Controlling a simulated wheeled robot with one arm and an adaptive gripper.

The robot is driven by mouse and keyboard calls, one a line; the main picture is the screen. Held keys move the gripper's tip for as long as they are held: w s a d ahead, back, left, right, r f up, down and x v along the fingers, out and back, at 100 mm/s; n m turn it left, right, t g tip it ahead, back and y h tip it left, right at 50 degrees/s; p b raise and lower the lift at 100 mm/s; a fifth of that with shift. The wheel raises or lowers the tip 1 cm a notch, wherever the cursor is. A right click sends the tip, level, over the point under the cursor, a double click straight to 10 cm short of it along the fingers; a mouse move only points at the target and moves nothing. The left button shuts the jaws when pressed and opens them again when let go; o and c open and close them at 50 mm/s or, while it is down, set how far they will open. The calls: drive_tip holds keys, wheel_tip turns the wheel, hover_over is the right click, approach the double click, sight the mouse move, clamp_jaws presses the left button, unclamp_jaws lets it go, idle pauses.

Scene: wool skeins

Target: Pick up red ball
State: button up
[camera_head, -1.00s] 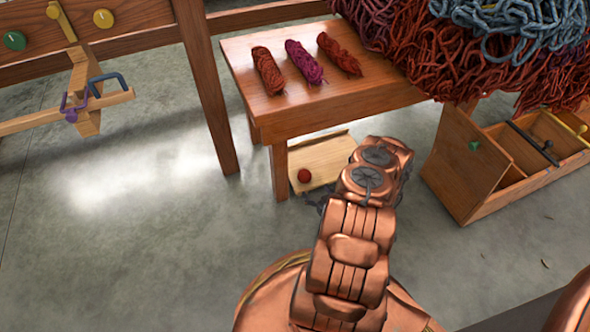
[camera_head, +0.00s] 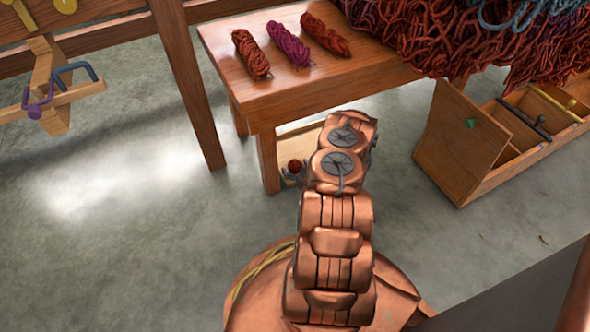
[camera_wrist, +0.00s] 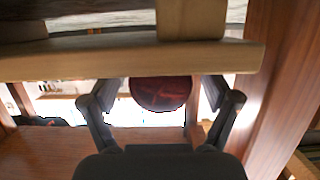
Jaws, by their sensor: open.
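The red ball (camera_head: 295,166) is small and dark red, on a low wooden tray or board (camera_head: 297,130) beneath the table. In the wrist view the ball (camera_wrist: 160,94) shows between the two open fingers of my gripper (camera_wrist: 160,97), with a visible gap on each side. A wooden strip (camera_wrist: 60,60) crosses the wrist view and cuts off one side of the ball. In the head view my gripper's fingers (camera_head: 294,178) show as small grey parts at the ball; my copper arm hides the rest.
The wooden table (camera_head: 235,60) stands over the ball, its leg (camera_head: 264,158) close to the left. A wooden compartment box (camera_head: 470,140) stands right. The floor at left is clear.

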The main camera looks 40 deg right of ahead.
drive_tip(key=shift+w, duration=0.25)
drive_tip(key=shift+c, duration=0.3)
drive_tip(key=c, duration=1.2)
